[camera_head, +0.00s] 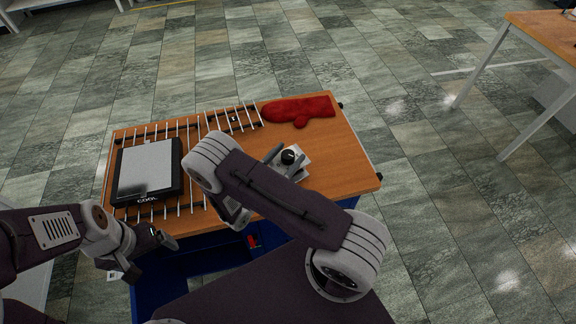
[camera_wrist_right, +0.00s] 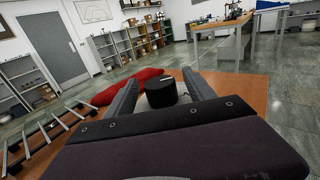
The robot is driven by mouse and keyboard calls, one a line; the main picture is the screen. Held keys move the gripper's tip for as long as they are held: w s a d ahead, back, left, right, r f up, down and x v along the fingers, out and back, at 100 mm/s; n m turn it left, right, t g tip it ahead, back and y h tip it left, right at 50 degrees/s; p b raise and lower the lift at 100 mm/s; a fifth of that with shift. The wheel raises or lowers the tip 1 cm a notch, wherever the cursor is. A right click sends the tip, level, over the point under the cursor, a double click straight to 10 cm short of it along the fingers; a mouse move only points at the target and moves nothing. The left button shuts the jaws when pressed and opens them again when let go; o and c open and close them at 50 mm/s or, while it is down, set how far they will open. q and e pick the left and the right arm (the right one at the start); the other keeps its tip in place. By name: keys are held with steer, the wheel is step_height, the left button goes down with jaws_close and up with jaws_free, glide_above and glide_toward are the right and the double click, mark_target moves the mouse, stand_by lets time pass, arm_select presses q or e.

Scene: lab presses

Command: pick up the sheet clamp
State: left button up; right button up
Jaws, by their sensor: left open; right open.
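What looks like the sheet clamp is a pale plate with a black round knob (camera_head: 288,157) on the right half of the wooden cart top. My right gripper (camera_head: 285,163) is open, with its fingers on either side of the knob. In the right wrist view the black knob (camera_wrist_right: 160,92) stands between the two open grey fingers, and no grip on it shows. My right arm hides part of the clamp's plate. My left gripper (camera_head: 149,256) is open and empty, low beside the cart's front left edge.
A black plate marked COOL (camera_head: 147,171) with a grey top lies on a wire rack (camera_head: 196,131) at the left of the cart. A red oven mitt (camera_head: 299,109) lies at the back right. The cart top (camera_head: 340,170) is bare to the clamp's right.

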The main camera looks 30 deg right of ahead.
steer(key=c, duration=0.3)
jaws_close()
steer(key=shift+r, duration=0.15)
steer(key=shift+r, duration=0.3)
steer(key=r, duration=0.3)
steer(key=shift+s+r, duration=0.35)
steer(key=shift+r, duration=0.05)
steer(key=s+r+p, duration=0.1)
steer(key=s+r, duration=0.2)
steer(key=s, duration=0.2)
steer(key=s+d+r+p, duration=0.1)
steer(key=s+r, duration=0.2)
steer(key=s, duration=0.3)
steer(key=shift+d+r, duration=0.2)
